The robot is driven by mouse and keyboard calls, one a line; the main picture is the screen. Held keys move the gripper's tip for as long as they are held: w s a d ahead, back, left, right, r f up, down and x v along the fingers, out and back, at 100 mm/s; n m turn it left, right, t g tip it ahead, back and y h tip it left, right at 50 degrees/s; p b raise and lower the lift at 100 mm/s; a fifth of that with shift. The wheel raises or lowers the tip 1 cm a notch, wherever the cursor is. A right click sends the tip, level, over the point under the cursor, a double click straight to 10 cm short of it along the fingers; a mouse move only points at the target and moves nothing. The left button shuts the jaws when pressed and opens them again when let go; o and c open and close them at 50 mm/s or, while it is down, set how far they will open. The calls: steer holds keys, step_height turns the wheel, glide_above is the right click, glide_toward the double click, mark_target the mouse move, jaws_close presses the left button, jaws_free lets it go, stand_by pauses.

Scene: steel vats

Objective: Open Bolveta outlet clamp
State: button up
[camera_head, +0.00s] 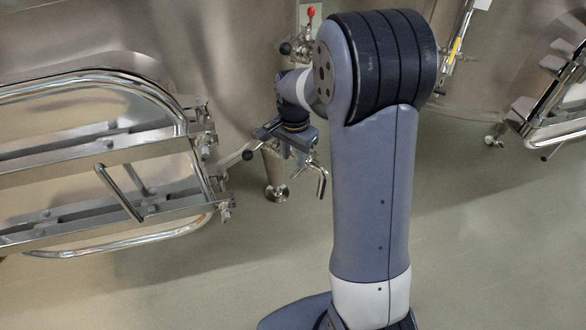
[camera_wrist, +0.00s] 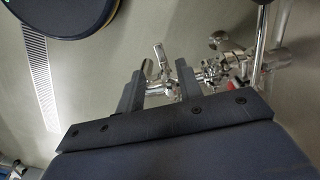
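My gripper (camera_wrist: 157,82) is open in the wrist view, its two dark fingers apart. A shiny metal outlet fitting with a clamp-like piece (camera_wrist: 160,68) shows between and beyond the fingertips; I cannot tell whether they touch it. In the head view my gripper (camera_head: 288,136) is low beside the steel vat (camera_head: 225,60), partly hidden by my arm. A bent outlet pipe (camera_head: 321,182) shows just below and right of it. The clamp itself cannot be made out in the head view. No name label is readable on the vat.
A red-handled valve (camera_head: 310,14) is above. A vat leg (camera_head: 275,175) stands below. Another railed frame (camera_head: 560,110) is at right. The lower floor is clear.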

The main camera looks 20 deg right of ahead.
mark_target(294, 175)
step_height(294, 175, down, 6)
steer(key=shift+b, duration=0.3)
steer(key=shift+c, duration=0.3)
jaws_close()
